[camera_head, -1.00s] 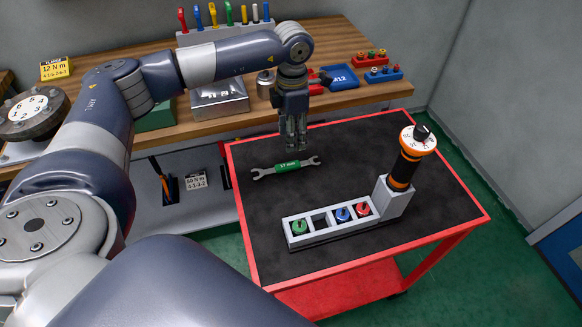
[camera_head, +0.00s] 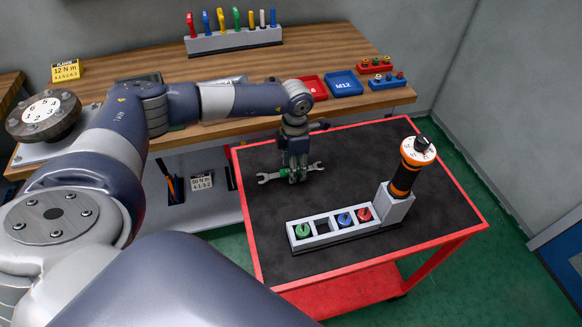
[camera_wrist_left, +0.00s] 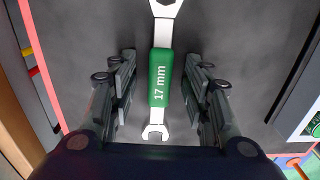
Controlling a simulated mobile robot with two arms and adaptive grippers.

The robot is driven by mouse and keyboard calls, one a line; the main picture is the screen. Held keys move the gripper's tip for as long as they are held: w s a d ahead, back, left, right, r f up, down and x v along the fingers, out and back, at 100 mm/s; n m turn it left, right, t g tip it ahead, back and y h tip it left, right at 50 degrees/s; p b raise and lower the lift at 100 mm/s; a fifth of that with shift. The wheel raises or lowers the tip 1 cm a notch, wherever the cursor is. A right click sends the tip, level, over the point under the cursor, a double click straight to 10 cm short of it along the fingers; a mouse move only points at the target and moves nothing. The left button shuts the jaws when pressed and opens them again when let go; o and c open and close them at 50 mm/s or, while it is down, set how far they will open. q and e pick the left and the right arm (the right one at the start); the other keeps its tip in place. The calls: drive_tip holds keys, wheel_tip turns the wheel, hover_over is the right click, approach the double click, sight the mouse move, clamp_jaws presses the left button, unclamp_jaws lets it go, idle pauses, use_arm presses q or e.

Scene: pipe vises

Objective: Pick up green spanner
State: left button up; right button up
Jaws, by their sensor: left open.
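The green spanner (camera_head: 272,177) lies flat on the dark top of the red cart. Its grey open ends show left and right of my left gripper (camera_head: 295,177), which hides part of its green middle. The fingers are open, one on each side of the grip, with a gap visible on both sides. My right gripper is not in view.
A grey holder (camera_head: 332,229) with green, blue and red pieces stands on the cart (camera_head: 440,240), with an orange-and-black dial tool (camera_head: 406,172) upright at its right end. The wooden bench (camera_head: 345,95) behind holds red and blue trays.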

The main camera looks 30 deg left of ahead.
use_arm(q)
clamp_jaws()
drive_tip(key=shift+r, duration=0.15)
drive_tip(key=shift+r+b, duration=0.35)
drive_tip(key=shift+r, duration=0.25)
drive_tip(key=shift+s+a+r+b, duration=0.1)
drive_tip(key=shift+s+r+b, duration=0.15)
drive_tip(key=shift+r, duration=0.25)
drive_tip(key=shift+s+a+r+b, duration=0.1)
drive_tip(key=shift+s+r+b, duration=0.1)
drive_tip(key=shift+r, duration=0.3)
drive_tip(key=s+b, duration=0.1)
drive_tip(key=s, duration=0.3)
drive_tip(key=s+a+r+b, duration=0.1)
drive_tip(key=s, duration=0.4)
drive_tip(key=s+a+b, duration=0.1)
drive_tip(key=s, duration=0.3)
drive_tip(key=shift+s+a+r, duration=0.15)
drive_tip(key=shift+s+a, duration=0.05)
drive_tip(key=shift+s, duration=0.05)
drive_tip(key=shift+s+a+r, duration=0.1)
drive_tip(key=shift+s+r, duration=0.05)
drive_tip(key=shift+s, duration=0.55)
